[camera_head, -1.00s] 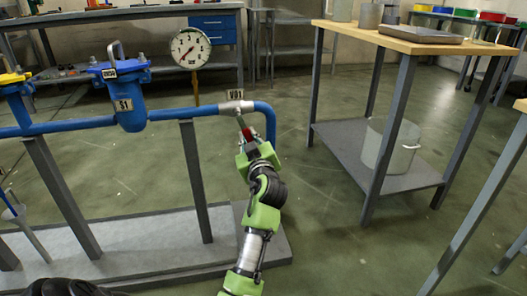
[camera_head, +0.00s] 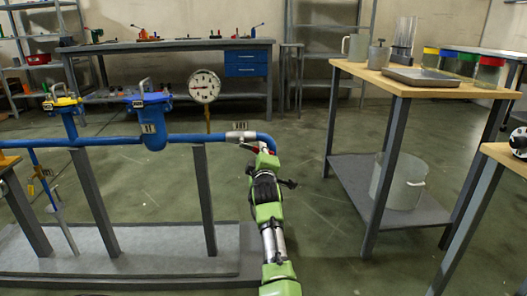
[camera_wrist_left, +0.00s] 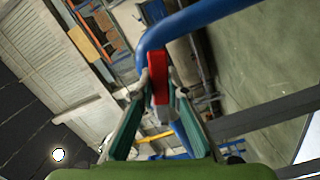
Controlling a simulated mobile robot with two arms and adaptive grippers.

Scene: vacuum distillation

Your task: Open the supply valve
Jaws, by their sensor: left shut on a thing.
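The supply valve (camera_head: 240,137) is a silvery body on the blue pipe, just left of where the pipe bends down, with a tag reading V01 above it. Its red lever (camera_head: 252,148) points right, close to the line of the pipe. My left gripper (camera_head: 265,160) is at the lever's end, just below the pipe. In the left wrist view the red lever (camera_wrist_left: 157,78) stands between the fingertips of my left gripper (camera_wrist_left: 159,98), which is shut on it. The gripper partly hides the lever in the head view. My right gripper is not in view.
A pressure gauge (camera_head: 205,87) stands above the pipe, left of the valve. A wooden-topped table (camera_head: 420,85) stands at the right. Floor between pipe and table is free.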

